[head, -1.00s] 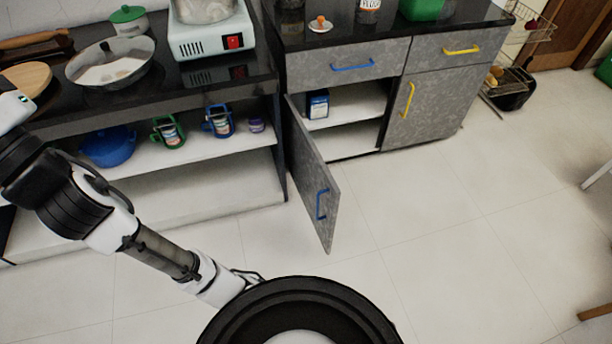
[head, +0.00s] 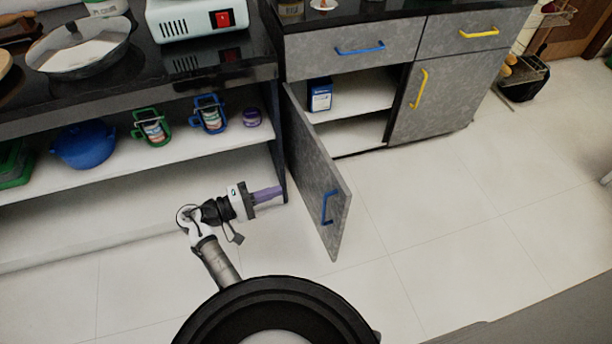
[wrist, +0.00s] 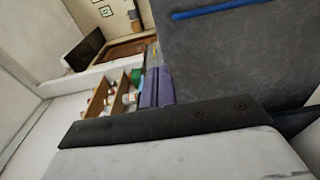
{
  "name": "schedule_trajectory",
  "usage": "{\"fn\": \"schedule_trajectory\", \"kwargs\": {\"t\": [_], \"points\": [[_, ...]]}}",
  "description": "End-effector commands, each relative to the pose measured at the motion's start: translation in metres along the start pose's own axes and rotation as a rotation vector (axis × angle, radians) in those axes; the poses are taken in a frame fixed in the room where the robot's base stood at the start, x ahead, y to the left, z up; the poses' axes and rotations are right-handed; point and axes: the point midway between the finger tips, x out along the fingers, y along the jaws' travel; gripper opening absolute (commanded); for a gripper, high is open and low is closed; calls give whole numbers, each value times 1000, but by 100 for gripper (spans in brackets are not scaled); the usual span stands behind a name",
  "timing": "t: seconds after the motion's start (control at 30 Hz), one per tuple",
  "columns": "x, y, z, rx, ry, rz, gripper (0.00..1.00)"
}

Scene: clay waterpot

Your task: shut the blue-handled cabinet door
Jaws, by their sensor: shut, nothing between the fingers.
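The grey cabinet door (head: 308,158) stands open, swung out from the left side of the cabinet opening, in the head view. Its blue handle (head: 327,208) is on the face toward my gripper, near the free edge. My gripper (head: 268,194), with purple fingers, is shut and empty, left of the door and pointing right toward that face. A small gap seems to show between the fingertips and the door. In the wrist view the purple fingers (wrist: 155,88) are beside a large grey panel (wrist: 235,60) with a blue bar along its top, which looks like the door.
Left of the door, an open shelf (head: 190,145) holds a blue pot (head: 84,145), mugs and a purple jar. A blue box (head: 319,94) is inside the open cabinet. A yellow-handled door (head: 440,95) to the right is shut. The floor (head: 420,230) right of the open door is clear.

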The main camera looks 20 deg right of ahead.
Motion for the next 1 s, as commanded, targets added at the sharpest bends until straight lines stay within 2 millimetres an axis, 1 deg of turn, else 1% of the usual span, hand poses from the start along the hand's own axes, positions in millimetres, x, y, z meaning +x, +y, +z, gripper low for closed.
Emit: {"fn": "schedule_trajectory", "kwargs": {"t": [0.03, 0.17, 0.27, 0.5, 0.6, 0.7, 0.83, 1.0], "points": [[4, -2, 4, -6, -17, 9, 0], [16, 0, 5, -7, -25, 11, 0], [34, 1, 6, -7, -24, 10, 0], [86, 2, 6, -5, -22, 10, 0], [106, 2, 7, -5, -22, 9, 0], [121, 2, 6, -6, -20, 9, 0], [134, 1, 6, -4, -18, 9, 0], [141, 1, 6, -3, -16, 9, 0]]}}
